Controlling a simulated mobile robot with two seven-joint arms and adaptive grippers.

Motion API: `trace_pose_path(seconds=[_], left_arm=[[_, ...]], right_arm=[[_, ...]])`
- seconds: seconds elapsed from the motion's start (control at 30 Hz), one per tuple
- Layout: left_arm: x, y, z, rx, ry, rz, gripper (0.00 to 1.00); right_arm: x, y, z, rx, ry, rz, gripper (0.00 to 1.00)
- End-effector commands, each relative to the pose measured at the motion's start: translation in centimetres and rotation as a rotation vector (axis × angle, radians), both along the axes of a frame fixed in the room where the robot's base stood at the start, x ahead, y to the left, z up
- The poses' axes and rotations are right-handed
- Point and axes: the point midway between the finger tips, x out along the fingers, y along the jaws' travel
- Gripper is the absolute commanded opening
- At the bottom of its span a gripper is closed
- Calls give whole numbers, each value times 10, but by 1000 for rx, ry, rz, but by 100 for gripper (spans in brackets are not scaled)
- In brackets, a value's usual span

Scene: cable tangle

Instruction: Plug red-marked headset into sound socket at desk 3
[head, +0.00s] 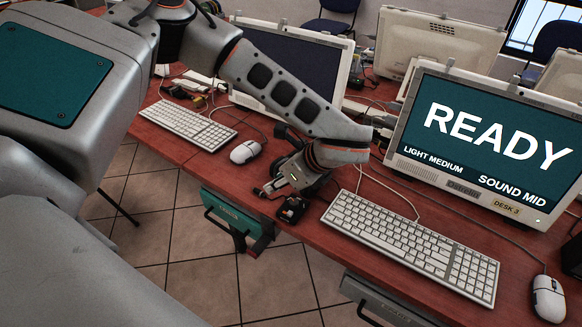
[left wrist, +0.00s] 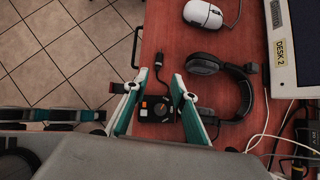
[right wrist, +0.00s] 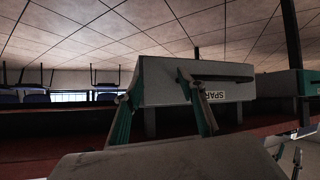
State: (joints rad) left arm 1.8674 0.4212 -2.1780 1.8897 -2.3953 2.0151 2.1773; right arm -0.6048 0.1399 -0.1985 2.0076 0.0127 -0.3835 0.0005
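In the left wrist view a black headset (left wrist: 232,90) lies on the red desk beside my left gripper (left wrist: 153,86). No red mark on it is clear to me. The left fingers are apart, on either side of a small black box (left wrist: 155,108) with orange marks; I cannot tell if they touch it. A short cable with a dark plug (left wrist: 140,78) runs from the box. In the head view my left gripper (head: 298,178) hides part of the headset. The desk 3 monitor (head: 480,150) reads READY; its sound socket is not distinguishable. My right gripper (right wrist: 165,95) is open and empty.
A keyboard (head: 410,240) and mouse (head: 548,298) lie before the desk 3 monitor. Another keyboard (head: 188,124) and mouse (head: 245,151) are left. Thin cables cross the desk. In the right wrist view a pale box (right wrist: 165,82) with an upside-down label is close ahead.

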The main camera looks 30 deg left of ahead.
Motion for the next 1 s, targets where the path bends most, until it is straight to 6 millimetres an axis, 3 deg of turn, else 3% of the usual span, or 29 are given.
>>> trace_pose_path(seconds=[0.3, 0.5, 0.7, 1.0], left_arm=[[1, 14, -21, 1, 4, 1, 26], [4, 26, -39, 0, 6, 1, 26], [6, 39, -52, 0, 2, 2, 26], [8, 51, -68, -1, 2, 0, 26]], right_arm=[[-32, 1, -33, -10, 67, 8, 40], [-29, 0, -39, -19, 61, 11, 40], [-12, -5, -27, -29, 25, 5, 40], [-16, -5, -30, -28, 35, 6, 40]])
